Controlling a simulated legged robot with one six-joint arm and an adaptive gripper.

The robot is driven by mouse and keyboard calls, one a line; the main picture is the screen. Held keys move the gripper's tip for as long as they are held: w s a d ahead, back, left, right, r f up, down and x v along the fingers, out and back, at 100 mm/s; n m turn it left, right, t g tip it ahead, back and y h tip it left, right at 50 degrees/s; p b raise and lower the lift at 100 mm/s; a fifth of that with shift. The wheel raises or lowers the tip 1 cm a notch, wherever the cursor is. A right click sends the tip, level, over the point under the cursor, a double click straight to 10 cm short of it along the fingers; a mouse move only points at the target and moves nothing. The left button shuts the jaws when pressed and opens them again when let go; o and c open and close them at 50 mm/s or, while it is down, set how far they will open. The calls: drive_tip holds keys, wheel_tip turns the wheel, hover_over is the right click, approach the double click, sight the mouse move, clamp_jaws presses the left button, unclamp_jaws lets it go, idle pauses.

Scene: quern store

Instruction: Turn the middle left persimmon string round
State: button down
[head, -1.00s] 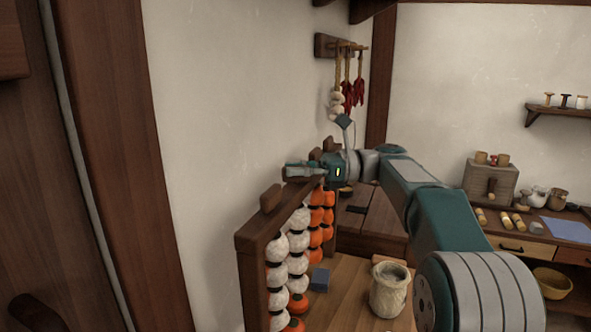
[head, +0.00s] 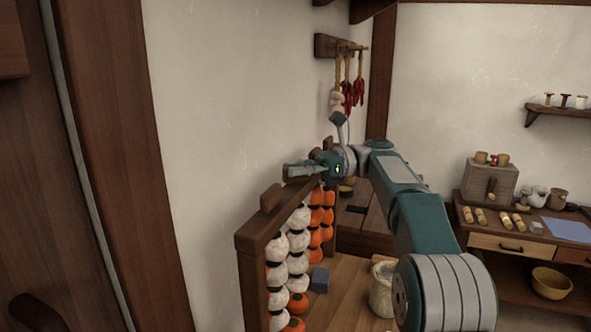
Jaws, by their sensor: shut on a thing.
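Persimmon strings hang in a dark wooden rack (head: 262,232) against the left wall. The two nearer strings show white balls, the front white string (head: 277,247) and the one behind it (head: 299,238). Orange fruit shows at the bottom. The two farther strings (head: 315,215) show orange persimmons. Wooden knobs stand on the rack's top bar, one clear near the front (head: 270,198). My gripper (head: 293,171) points left over the top bar, shut on the knob behind that front one. The jaws mostly hide this knob, and I cannot tell its angle.
A pale jar (head: 382,288) stands on the wooden table below, partly behind my arm, with a small blue-grey block (head: 320,279) beside the rack. Garlic and chillies (head: 348,92) hang on the wall beyond. A desk (head: 500,240) stands at the right.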

drive_tip(key=c, duration=0.6)
unclamp_jaws()
drive_tip(key=shift+w, duration=0.15)
